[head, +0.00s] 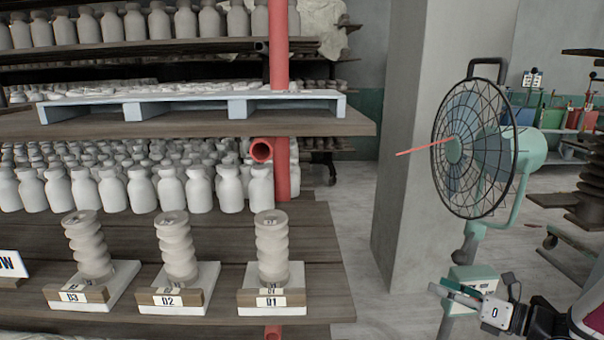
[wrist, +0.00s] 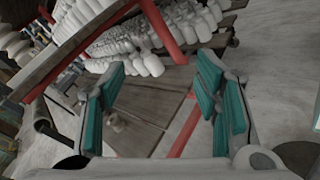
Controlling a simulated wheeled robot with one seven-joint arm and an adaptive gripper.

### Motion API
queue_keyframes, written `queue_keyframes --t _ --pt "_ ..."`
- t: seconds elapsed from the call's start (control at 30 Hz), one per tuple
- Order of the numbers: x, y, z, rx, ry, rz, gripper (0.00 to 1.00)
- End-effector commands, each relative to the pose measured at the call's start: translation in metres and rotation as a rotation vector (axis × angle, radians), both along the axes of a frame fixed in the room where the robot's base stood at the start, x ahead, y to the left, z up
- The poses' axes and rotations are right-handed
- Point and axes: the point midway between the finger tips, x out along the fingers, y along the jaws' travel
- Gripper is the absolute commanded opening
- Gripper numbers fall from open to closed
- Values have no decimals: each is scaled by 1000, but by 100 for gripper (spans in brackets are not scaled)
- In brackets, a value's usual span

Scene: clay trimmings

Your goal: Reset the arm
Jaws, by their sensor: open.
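My gripper (head: 459,293) is at the lower right of the head view, to the right of the shelves and in front of the fan's base. In the wrist view my gripper (wrist: 160,100) shows teal-padded fingers spread wide apart. Nothing is between the fingers; past them lie wooden shelf boards and a red post. My arm comes in from the right edge of the head view.
Wooden shelves (head: 335,275) hold three ribbed clay pieces on white bases labelled D3 (head: 95,250), D2 (head: 177,250) and D1 (head: 272,250). White bottles (head: 140,190) stand behind them. A standing fan (head: 475,150) and a grey pillar (head: 415,130) are on the right.

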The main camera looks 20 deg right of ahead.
Motion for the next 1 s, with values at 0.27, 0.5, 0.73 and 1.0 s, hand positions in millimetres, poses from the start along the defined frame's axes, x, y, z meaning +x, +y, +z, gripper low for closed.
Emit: queue_keyframes --t 0.27,0.5,0.73,1.0 --pt "-3 127 70 -418 -77 511 57" --pt "-44 215 110 -753 -199 931 57" --pt "-101 272 137 -1059 -358 1315 57" --pt "-174 300 157 -1406 -588 1726 57"
